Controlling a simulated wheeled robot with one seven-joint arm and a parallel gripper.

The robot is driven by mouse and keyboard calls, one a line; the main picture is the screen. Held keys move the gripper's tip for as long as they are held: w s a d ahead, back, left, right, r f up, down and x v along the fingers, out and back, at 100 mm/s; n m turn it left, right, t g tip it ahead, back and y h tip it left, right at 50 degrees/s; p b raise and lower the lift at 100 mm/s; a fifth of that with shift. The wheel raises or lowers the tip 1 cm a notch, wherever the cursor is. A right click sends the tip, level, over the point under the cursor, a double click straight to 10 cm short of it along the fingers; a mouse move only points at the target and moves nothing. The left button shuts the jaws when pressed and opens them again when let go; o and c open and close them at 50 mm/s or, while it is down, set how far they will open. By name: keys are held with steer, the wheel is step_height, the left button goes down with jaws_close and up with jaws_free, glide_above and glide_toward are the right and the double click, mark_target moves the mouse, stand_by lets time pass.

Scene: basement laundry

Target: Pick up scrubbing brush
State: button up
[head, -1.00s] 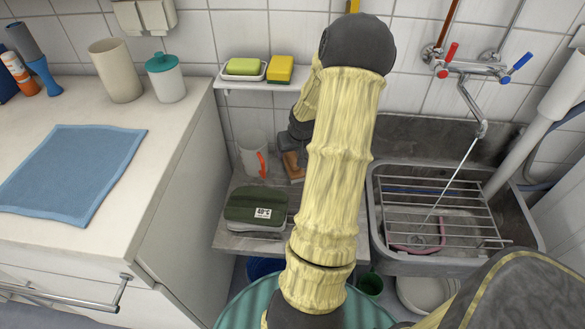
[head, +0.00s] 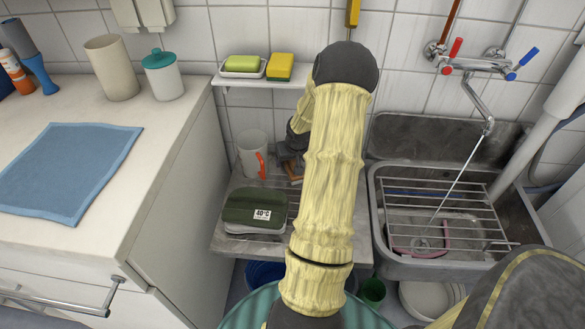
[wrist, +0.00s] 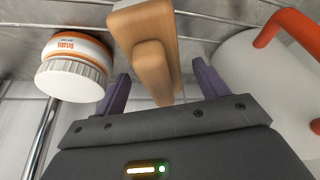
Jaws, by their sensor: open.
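The scrubbing brush (head: 293,172) has a wooden body. In the head view it sits at the back of the low metal shelf, mostly hidden by my arm. In the wrist view the wooden brush (wrist: 150,50) fills the upper middle, with a thinner wooden part below its block; its bristles are not visible. My gripper (wrist: 160,88) is open, its two purple fingers standing on either side of the brush's lower part. I see gaps between the fingers and the wood. In the head view the gripper is mostly hidden behind my forearm.
A white mug (head: 251,152) with an orange handle stands left of the brush. A white-capped bottle (wrist: 75,65) shows left of it in the wrist view. A green-topped box (head: 252,207) lies in front on the shelf. A wall shelf (head: 230,85) is above; a sink (head: 385,235) is right.

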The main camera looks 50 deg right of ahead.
steer(key=shift+w+d+f, duration=0.1)
steer(key=shift+w+f, duration=0.05)
steer(key=shift+f, duration=0.3)
steer(key=c, duration=1.2)
steer(key=shift+r, duration=0.1)
